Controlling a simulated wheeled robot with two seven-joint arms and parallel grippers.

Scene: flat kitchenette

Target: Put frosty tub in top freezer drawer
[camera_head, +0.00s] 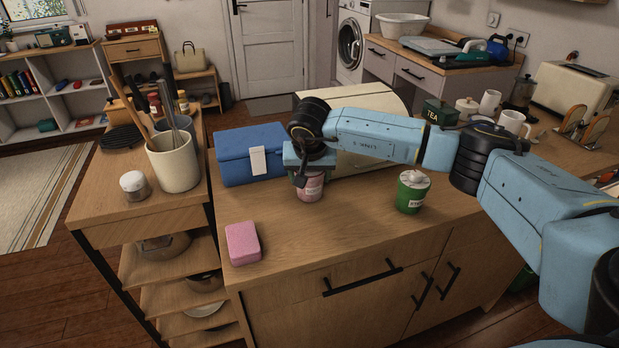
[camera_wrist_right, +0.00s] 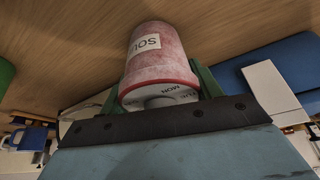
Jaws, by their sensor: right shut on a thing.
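The frosty tub (camera_head: 310,188) is a pinkish, frosted tub with a pale label, on the wooden counter in front of the blue cooler box. In the right wrist view the tub (camera_wrist_right: 157,55) sits between the green fingers, with its red rim and pale lid toward the palm. My right gripper (camera_head: 309,174) reaches down over the tub and is shut on it. I cannot tell whether the tub's base touches the counter. The gripper (camera_wrist_right: 155,88) also shows in the wrist view. No freezer drawer can be made out. My left gripper is not in view.
The blue cooler box (camera_head: 236,158) stands behind and left of the tub. A green tub (camera_head: 411,192) stands to the right, a pink block (camera_head: 242,243) at the front left. A utensil crock (camera_head: 174,162) is on the left unit. The front middle counter is clear.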

